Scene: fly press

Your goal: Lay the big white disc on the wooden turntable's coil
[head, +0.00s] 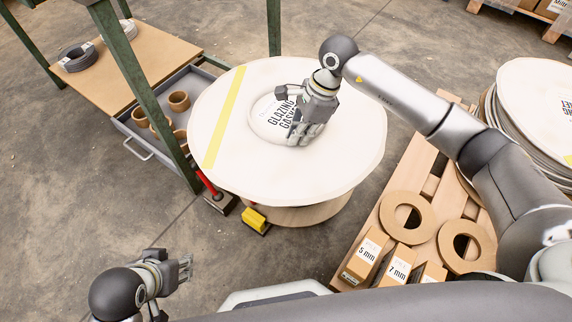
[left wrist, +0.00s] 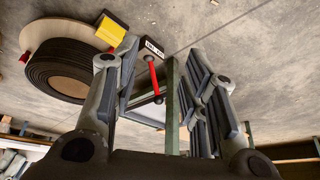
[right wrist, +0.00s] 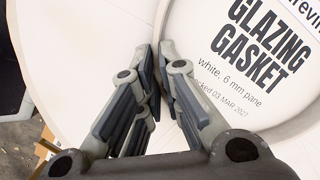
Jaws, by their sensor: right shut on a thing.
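The big white disc (head: 340,165) with a yellow stripe lies roughly level above the wooden turntable (head: 297,215), hiding most of it in the head view. My right gripper (head: 302,128) is over the disc's middle, shut on its raised round part marked GLAZING GASKET; this label also shows in the right wrist view (right wrist: 265,45). The left wrist view shows the dark coil (left wrist: 45,82) on the turntable. I cannot tell the gap between disc and coil. My left gripper (head: 188,270) is open and empty at the lower left, away from the disc.
A yellow pedal (head: 254,220) sits on the floor before the turntable. A green-legged bench (head: 130,75) and a grey drawer with brown rings stand left. A pallet (head: 345,235) with cardboard rings, small boxes and stacked white discs (head: 535,90) is right. Open floor lies lower left.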

